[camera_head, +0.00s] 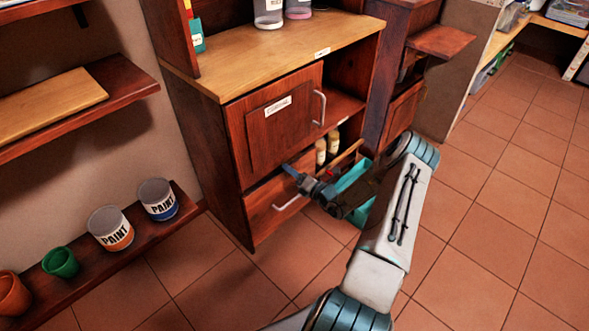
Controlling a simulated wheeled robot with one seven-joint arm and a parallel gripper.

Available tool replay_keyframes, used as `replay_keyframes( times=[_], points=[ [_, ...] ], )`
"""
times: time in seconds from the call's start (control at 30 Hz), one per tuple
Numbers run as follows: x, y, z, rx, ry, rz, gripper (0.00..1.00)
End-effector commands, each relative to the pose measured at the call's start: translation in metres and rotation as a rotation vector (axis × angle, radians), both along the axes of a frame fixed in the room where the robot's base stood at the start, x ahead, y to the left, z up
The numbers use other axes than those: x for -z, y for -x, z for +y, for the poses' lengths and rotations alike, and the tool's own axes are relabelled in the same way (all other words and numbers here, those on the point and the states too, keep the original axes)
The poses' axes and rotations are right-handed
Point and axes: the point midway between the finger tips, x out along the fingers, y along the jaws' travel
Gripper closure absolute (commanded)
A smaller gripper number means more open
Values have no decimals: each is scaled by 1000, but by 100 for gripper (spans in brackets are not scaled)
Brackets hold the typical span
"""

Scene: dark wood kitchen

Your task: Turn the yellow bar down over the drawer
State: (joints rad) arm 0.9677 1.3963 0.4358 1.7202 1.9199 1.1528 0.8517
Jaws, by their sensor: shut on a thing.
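An orange-yellow bar (347,153) slants across the front of the dark wood cabinet, its right end higher than its left. It is above and to the right of the wooden drawer (268,205), which has a pale curved handle. My gripper (293,172) is in front of the cabinet, just above the drawer handle. It is shut at the bar's lower left end, which the gripper partly hides. The exact grip is too small to make out.
Above the drawer is a labelled cabinet door (275,118) with a metal handle. Two cream bottles (333,143) stand in the open compartment. A teal bin (355,180) sits behind my arm. Paint cans (110,230) line a low shelf at left. Tiled floor at right is clear.

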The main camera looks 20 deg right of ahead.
Motion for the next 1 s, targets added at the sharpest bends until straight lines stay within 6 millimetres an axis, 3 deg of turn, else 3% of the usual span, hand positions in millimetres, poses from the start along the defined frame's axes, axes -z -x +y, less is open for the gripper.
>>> replay_keyframes(
  times=[0.5, 1.0],
  points=[
    [3, 3, 5, 0, -418, 152, 57],
    [4, 3, 7, 0, -584, 214, 57]
  ],
)
